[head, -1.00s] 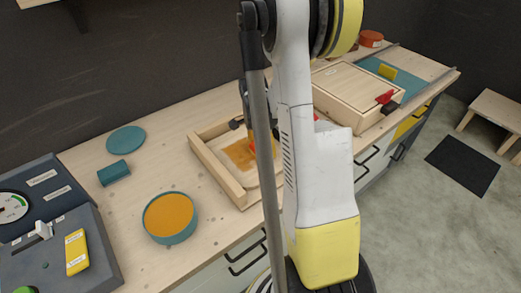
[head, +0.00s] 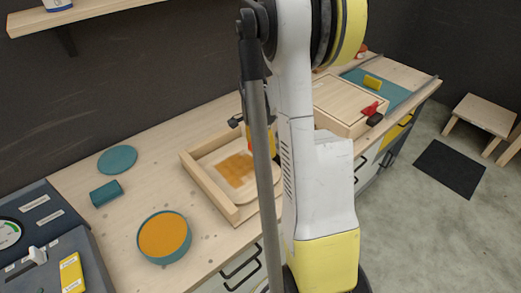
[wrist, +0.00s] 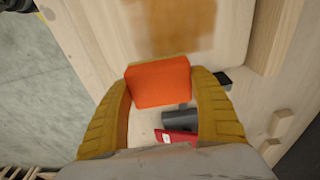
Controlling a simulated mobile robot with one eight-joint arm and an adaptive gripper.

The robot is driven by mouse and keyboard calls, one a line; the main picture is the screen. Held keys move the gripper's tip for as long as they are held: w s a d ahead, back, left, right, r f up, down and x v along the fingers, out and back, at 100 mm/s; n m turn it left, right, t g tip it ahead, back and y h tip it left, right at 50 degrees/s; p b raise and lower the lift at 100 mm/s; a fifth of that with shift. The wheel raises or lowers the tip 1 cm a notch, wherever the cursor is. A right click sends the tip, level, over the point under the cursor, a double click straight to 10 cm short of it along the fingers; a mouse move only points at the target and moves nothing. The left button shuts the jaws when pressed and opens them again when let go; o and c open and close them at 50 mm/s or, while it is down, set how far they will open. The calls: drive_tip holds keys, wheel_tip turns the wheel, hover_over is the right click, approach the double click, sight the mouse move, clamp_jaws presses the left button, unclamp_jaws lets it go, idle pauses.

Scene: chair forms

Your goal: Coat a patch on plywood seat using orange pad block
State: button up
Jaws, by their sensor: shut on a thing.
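The plywood seat (head: 212,172) lies in a pale wooden frame on the bench, with a patchy orange-brown coat (head: 237,170) on its surface. The coated patch (wrist: 178,28) also shows at the top of the wrist view, blotchy and uneven. My gripper (wrist: 161,72) is shut on the orange pad block (wrist: 160,88), its yellow fingers on either side. In the wrist view the block sits just below the patch's near edge; whether it touches the wood cannot be told. In the head view my arm and column hide most of the gripper.
A teal bowl of orange liquid (head: 164,237) stands left of the frame, with a teal disc (head: 117,160) and teal cylinder (head: 106,193) behind it. A grey control panel (head: 40,235) fills the left.

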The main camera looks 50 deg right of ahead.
drive_tip(key=shift+r+p, duration=0.6)
drive_tip(key=shift+r, duration=0.6)
drive_tip(key=shift+f, duration=0.1)
